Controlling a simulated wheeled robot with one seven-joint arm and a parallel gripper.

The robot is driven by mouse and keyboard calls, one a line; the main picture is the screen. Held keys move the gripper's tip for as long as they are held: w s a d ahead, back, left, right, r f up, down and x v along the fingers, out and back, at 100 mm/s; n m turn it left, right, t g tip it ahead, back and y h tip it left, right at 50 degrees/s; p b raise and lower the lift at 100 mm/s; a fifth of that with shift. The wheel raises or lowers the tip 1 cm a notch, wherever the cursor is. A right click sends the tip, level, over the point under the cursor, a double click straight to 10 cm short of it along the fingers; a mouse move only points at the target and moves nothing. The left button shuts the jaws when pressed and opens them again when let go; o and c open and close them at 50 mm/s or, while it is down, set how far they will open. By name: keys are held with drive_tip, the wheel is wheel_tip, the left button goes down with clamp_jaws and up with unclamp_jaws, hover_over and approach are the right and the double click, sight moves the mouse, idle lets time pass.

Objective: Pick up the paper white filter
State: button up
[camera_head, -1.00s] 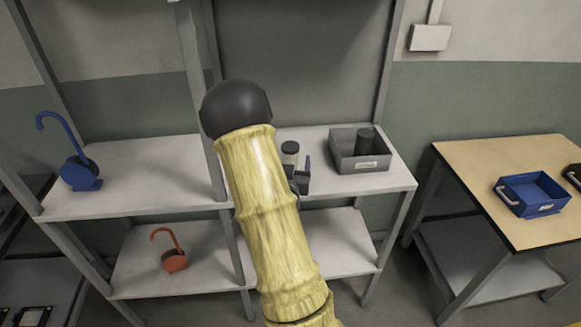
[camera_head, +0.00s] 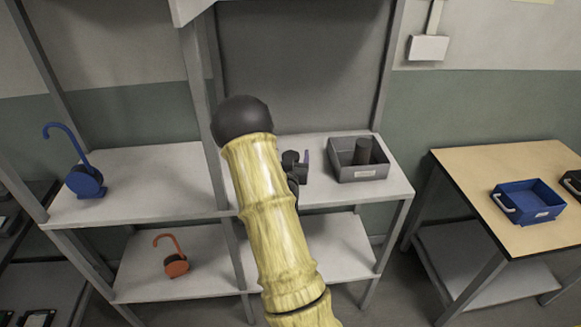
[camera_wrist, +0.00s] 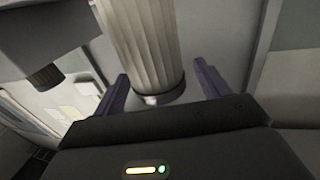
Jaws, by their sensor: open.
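The white paper filter (camera_wrist: 140,45) is a pleated white cylinder with a dark end ring. In the wrist view it stands between the two fingers of my gripper (camera_wrist: 163,82), which are apart with a visible gap on each side. In the head view my gripper (camera_head: 300,168) is over the right part of the upper shelf, left of a grey bin. A dark round end (camera_head: 290,157) shows beside the gripper there, probably the filter's cap. My arm hides most of the rest.
A blue hooked object (camera_head: 84,182) is at the shelf's left, an orange one (camera_head: 176,266) below. A shelf post (camera_head: 200,90) stands close to my arm. A blue tray (camera_head: 527,201) is on the right table.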

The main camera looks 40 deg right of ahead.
drive_tip(key=shift+x, duration=0.95)
drive_tip(key=c, duration=1.4)
drive_tip(key=shift+r, duration=0.15)
wheel_tip(320, 180, up, 10)
drive_tip(key=shift+f+b, duration=0.1)
drive_tip(key=shift+b, duration=0.5)
drive_tip(key=shift+s, duration=0.1)
